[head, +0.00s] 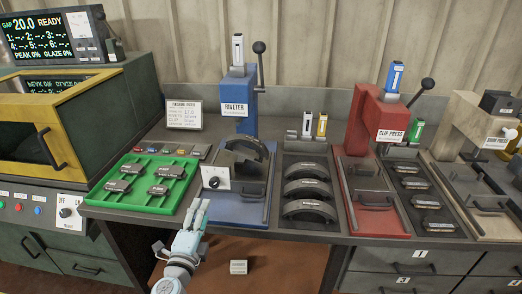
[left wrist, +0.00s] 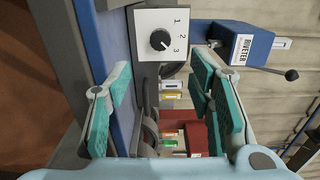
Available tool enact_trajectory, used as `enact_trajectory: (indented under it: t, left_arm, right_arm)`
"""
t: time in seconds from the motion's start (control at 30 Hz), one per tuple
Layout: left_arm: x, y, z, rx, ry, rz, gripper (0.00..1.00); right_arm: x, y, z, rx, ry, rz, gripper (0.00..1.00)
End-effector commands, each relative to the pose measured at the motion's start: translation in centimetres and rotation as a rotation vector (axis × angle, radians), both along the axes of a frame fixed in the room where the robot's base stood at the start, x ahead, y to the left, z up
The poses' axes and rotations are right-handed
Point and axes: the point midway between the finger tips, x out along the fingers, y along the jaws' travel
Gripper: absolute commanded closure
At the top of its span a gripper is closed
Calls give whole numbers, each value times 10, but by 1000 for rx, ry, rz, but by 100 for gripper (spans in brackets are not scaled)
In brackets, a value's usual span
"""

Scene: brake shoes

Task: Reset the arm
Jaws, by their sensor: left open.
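My left gripper (head: 197,213) is in front of the bench edge, below the blue riveter's base. Its jaws are open and empty. In the left wrist view its two teal-padded fingers (left wrist: 160,95) stand wide apart with nothing between the pads. Beyond them are a white dial box (left wrist: 162,36) with a black knob, and the blue riveter (left wrist: 240,44). The riveter (head: 238,98) also shows in the head view, with a curved dark brake shoe (head: 250,146) on its base. My right gripper is not in view.
A green tray (head: 144,203) with several dark pads lies left of the riveter. A rack of curved shoes (head: 309,189) and the red clip press (head: 378,118) stand to its right. A yellow-framed oven (head: 64,96) is far left. A small pale block (head: 238,267) lies below the bench.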

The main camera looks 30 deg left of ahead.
Motion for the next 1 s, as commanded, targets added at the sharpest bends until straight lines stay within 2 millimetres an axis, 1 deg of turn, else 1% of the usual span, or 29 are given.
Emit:
enact_trajectory:
  t: [0.1, 0.17, 0.23, 0.27, 0.3, 0.37, 0.4, 0.47, 0.53, 0.63, 0.7, 0.8, 0.9, 0.97, 1.0]
  left_arm:
    - [0, 0, 0, -6, 0, 3, 52]
    - [-6, 2, -3, -57, 2, 32, 52]
    - [-25, 6, -16, -219, 16, 124, 52]
    - [-37, 7, -26, -315, 32, 178, 52]
    - [-54, 5, -40, -444, 62, 251, 52]
    - [-81, -3, -64, -629, 127, 352, 52]
    - [-99, -12, -79, -737, 177, 412, 52]
    - [-124, -30, -98, -880, 257, 488, 52]
    - [-151, -52, -115, -1013, 352, 555, 52]
    - [-185, -86, -129, -1164, 485, 625, 52]
    - [-208, -110, -134, -1250, 581, 663, 52]
    - [-240, -144, -136, -1355, 721, 703, 52]
    - [-229, -136, -183, -1341, 727, 729, 52]
    - [-228, -133, -209, -1337, 735, 742, 52]
    - [-228, -131, -227, -1336, 740, 751, 52]
  right_arm:
    - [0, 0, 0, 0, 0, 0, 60]
    - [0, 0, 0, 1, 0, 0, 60]
    - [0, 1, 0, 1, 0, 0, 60]
    - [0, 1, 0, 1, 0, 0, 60]
    - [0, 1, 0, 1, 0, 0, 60]
    - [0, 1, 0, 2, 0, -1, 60]
    - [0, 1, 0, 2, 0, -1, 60]
    - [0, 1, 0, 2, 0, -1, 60]
    - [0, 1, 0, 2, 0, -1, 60]
    - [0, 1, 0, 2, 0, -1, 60]
    - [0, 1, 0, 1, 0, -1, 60]
    - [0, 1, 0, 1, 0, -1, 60]
    - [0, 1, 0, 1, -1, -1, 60]
    - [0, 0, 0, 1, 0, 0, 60]
    - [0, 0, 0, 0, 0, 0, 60]
